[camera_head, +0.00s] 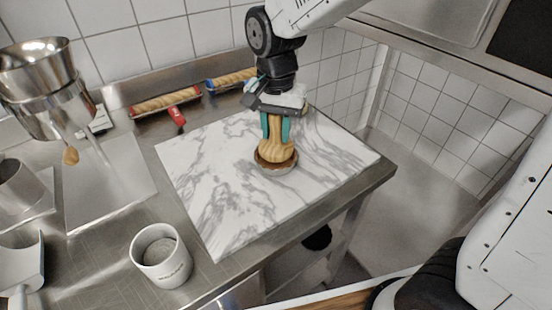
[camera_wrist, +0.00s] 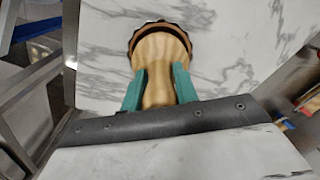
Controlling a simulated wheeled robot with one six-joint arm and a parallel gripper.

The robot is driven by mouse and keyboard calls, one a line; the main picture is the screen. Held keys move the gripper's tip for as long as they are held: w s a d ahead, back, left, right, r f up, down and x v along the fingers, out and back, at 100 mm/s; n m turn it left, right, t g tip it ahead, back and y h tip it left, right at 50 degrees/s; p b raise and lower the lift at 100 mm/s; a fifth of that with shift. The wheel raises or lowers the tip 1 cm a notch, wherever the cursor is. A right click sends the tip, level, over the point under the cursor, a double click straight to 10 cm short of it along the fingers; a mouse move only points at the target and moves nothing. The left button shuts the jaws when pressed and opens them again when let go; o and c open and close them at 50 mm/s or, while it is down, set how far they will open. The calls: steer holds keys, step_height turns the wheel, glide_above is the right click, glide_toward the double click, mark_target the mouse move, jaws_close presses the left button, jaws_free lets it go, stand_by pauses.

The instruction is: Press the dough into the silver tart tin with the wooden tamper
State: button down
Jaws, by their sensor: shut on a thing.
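My gripper (camera_head: 276,127) is shut on the wooden tamper (camera_head: 276,150), with a teal finger on each side of its handle. The tamper stands about upright, wide end down, in the mouth of the small round tart tin (camera_head: 277,170) on the marble slab. The tin's fluted rim also shows past the tamper in the wrist view (camera_wrist: 161,24). A brown ring shows around the tamper's foot at the rim. The dough under the tamper is hidden, and I cannot tell how deep the tamper sits.
The marble slab (camera_head: 215,190) is clear around the tin. Rolling pins (camera_head: 165,103) and a red-handled tool (camera_head: 177,117) lie behind it. A white cup (camera_head: 161,262) stands front left, metal bowls (camera_head: 38,70) back left. The counter's edge runs close to the slab on the right.

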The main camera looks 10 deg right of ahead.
steer(key=shift+r, duration=3.35)
